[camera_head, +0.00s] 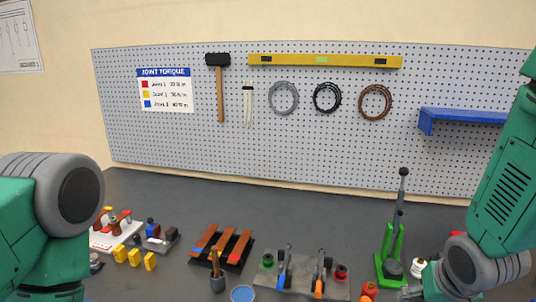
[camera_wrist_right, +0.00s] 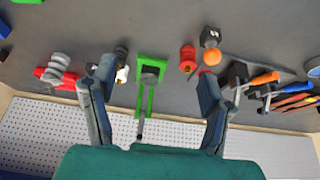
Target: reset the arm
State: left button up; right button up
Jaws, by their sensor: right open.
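My right arm (camera_head: 505,170) comes in at the right of the head view, with its lower end by the table's right side. In the right wrist view my right gripper (camera_wrist_right: 156,72) is open, its two dark fingers spread apart with nothing held between them. A green lever tool (camera_head: 392,255) with an upright dark handle stands on the table. It also shows in the right wrist view (camera_wrist_right: 150,66), between and beyond the fingers. My left arm (camera_head: 45,220) fills the lower left of the head view, and its gripper is out of the picture.
The dark table (camera_head: 300,215) holds copper bars (camera_head: 222,245) on a black base, a grey plate (camera_head: 300,272) with levers, and yellow blocks (camera_head: 133,257). A pegboard (camera_head: 300,140) with hung tools and a blue shelf (camera_head: 460,118) stands behind. The table's back strip is clear.

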jog(key=shift+n+g, duration=0.3)
jog(key=shift+g, duration=0.3)
jog(key=s+f, duration=0.1)
jog(key=f, duration=0.1)
jog(key=s+f, duration=0.1)
jog(key=f, duration=0.1)
jog(key=s+f, duration=0.1)
jog(key=f, duration=0.2)
jog(key=shift+s+a, duration=0.1)
jog(key=shift+s, duration=0.1)
jog(key=s+f+n+g+y, duration=0.1)
jog(key=s+f+g, duration=0.1)
jog(key=s+f, duration=0.8)
jog(key=s+f+n+g, duration=0.15)
jog(key=s+f, duration=0.45)
jog(key=s, duration=0.7)
pick_arm(q)
notch_tip(320, 180, down, 8)
jog(key=b, duration=0.8)
jog(key=shift+w+f, duration=0.15)
jog(key=shift+w, duration=0.05)
pick_arm(e)
notch_tip(320, 180, down, 7)
jog(key=w+a, duration=0.2)
jog(key=shift+w, duration=0.35)
